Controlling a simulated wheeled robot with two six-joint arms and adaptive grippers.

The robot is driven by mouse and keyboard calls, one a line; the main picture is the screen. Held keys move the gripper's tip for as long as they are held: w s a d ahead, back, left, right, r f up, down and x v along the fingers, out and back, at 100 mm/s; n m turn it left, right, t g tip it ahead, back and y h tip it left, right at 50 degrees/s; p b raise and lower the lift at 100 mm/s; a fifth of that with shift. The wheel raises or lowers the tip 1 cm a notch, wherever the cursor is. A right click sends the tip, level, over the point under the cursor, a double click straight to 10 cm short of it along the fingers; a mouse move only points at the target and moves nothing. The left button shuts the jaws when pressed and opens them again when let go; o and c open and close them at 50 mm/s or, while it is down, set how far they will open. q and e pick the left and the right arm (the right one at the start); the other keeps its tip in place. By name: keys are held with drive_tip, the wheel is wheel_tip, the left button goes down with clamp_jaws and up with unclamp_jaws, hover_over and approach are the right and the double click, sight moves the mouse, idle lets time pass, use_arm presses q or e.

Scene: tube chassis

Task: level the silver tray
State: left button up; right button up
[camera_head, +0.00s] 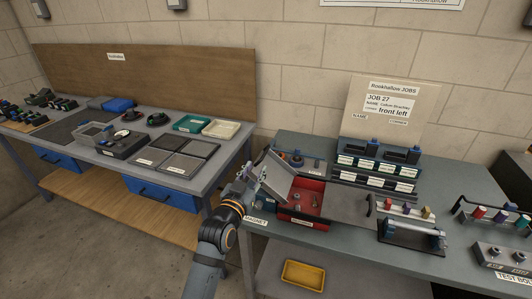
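The silver tray (276,177) is steeply tilted, its right side lower, over the back left of the red bin (318,214). My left gripper (253,182) is at the tray's left edge and seems shut on it; the fingers are small and partly hidden. A few small grey metal parts (297,196) lie in the red bin. Nothing shows clearly inside the tray. My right gripper is not in view.
A MAGNET label (256,219) is on the bench's front left edge. A job card (388,106) and labelled racks (378,165) stand behind. A handled rack (402,208) is right of the bin. A yellow bin (303,275) is on the shelf below.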

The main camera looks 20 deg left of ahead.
sight(269, 146)
use_arm(q)
drive_tip(key=w+p, duration=0.2)
drive_tip(key=w, duration=0.8)
drive_tip(key=shift+d, duration=0.15)
clamp_jaws()
